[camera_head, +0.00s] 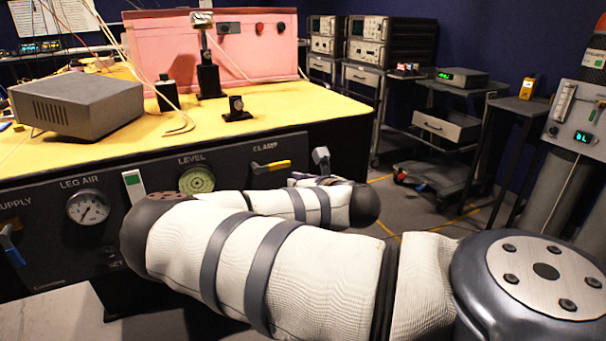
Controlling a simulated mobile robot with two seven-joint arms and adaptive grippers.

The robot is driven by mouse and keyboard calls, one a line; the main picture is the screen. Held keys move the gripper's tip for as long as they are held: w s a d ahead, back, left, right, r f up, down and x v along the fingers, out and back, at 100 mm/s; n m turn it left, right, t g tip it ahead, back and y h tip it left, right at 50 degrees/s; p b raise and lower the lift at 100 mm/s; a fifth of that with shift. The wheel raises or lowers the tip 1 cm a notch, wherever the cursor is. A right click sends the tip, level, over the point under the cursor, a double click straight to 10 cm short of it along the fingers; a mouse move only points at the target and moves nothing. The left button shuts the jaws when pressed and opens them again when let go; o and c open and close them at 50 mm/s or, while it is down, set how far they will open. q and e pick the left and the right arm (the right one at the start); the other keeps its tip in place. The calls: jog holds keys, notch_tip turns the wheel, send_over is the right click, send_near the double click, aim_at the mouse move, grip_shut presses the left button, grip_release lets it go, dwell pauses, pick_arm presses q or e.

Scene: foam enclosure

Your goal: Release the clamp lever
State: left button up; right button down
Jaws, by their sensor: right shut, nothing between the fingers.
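The clamp lever (272,167) has a yellow handle with a dark grey end. It lies nearly level, tilted slightly up to the right, on the dark front panel below the word CLAMP. My right arm comes in from the right and reaches across in front of the panel. My right gripper (320,158) shows only in small part beyond the arm, just right of the lever and apart from it in the picture. It is shut and empty, and most of it is hidden by my arm. My left gripper is out of view.
The dark panel (126,229) also carries a LEG AIR gauge (88,207), a green LEVEL dial (197,180) and a blue-handled supply lever (12,245). Above is a yellow tabletop (60,159) with a grey box (78,104) and a pink foam enclosure (205,45). Carts stand behind right.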

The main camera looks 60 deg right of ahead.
jog(key=v, duration=0.4)
jog(key=shift+s+a+r, duration=0.1)
jog(key=shift+s+a, duration=0.05)
jog(key=s+a+f+m+g+y+p, duration=0.15)
jog(key=s+a+f+m+g, duration=0.3)
jog(key=s+f+m, duration=0.45)
jog(key=s+a+f+m+g+p, duration=0.25)
jog(key=s+f+m+g, duration=0.25)
jog(key=s+f+m, duration=0.4)
pick_arm(q)
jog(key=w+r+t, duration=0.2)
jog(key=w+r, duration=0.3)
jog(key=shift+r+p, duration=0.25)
jog(key=shift+p, duration=0.05)
pick_arm(e)
jog(key=s+a+f+m+g+y, duration=0.2)
jog(key=s+a+m, duration=0.3)
jog(key=a, duration=0.6)
jog(key=s+a+f+m+g+y, duration=0.3)
jog(key=s+a+m+y, duration=0.1)
jog(key=a, duration=0.8)
jog(key=shift+s+m, duration=0.9)
jog(key=shift+s, duration=0.05)
